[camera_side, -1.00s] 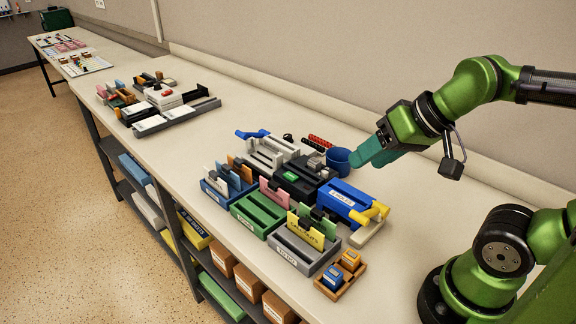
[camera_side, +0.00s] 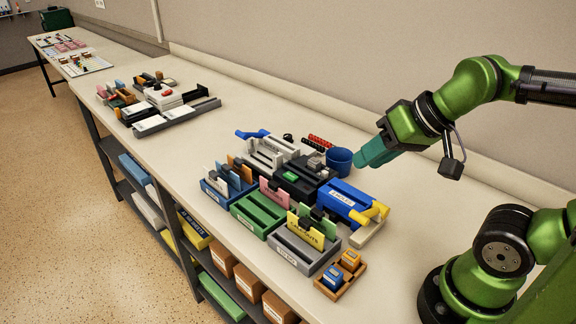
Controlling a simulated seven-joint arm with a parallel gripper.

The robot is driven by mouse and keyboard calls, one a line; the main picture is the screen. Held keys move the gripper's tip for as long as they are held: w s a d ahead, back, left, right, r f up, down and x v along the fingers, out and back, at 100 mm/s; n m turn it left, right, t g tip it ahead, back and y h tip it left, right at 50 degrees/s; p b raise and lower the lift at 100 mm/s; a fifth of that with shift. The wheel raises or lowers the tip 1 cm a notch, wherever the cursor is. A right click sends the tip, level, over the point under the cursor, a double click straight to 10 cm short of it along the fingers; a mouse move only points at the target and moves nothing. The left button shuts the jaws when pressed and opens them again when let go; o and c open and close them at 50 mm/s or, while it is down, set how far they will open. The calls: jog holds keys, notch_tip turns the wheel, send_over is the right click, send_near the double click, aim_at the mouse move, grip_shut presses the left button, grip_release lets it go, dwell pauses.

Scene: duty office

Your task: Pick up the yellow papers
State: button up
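The yellow papers (camera_side: 305,231) stand upright in a grey slotted holder (camera_side: 284,257) near the front edge of the table. Dark writing shows on their face, too small to read surely. My gripper (camera_side: 361,163) has teal fingers and hangs above the table, up and to the right of the papers, beside the blue cup. It is apart from the papers. The fingers overlap from this side, so I cannot tell whether they are open or shut.
A green holder (camera_side: 252,226) with a pink card and a blue holder (camera_side: 211,196) stand left of the grey one. A blue box with yellow rolls (camera_side: 378,211) stands behind it. A small wooden tray (camera_side: 358,270) is at its right. Bare tabletop (camera_side: 450,186) lies to the right.

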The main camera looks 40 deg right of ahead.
jog(key=n+g+h, duration=0.2)
jog(key=n+g, duration=0.2)
jog(key=g, duration=0.3)
send_over(305, 221)
notch_tip(305, 221, down, 4)
jog(key=f, duration=1.1)
jog(key=shift+s+d+f, duration=0.15)
jog(key=shift+s+f, duration=0.05)
jog(key=shift+f, duration=0.05)
jog(key=shift+w+f, duration=0.15)
jog(key=shift+f, duration=2.6)
jog(key=shift+c, duration=0.2)
grip_shut()
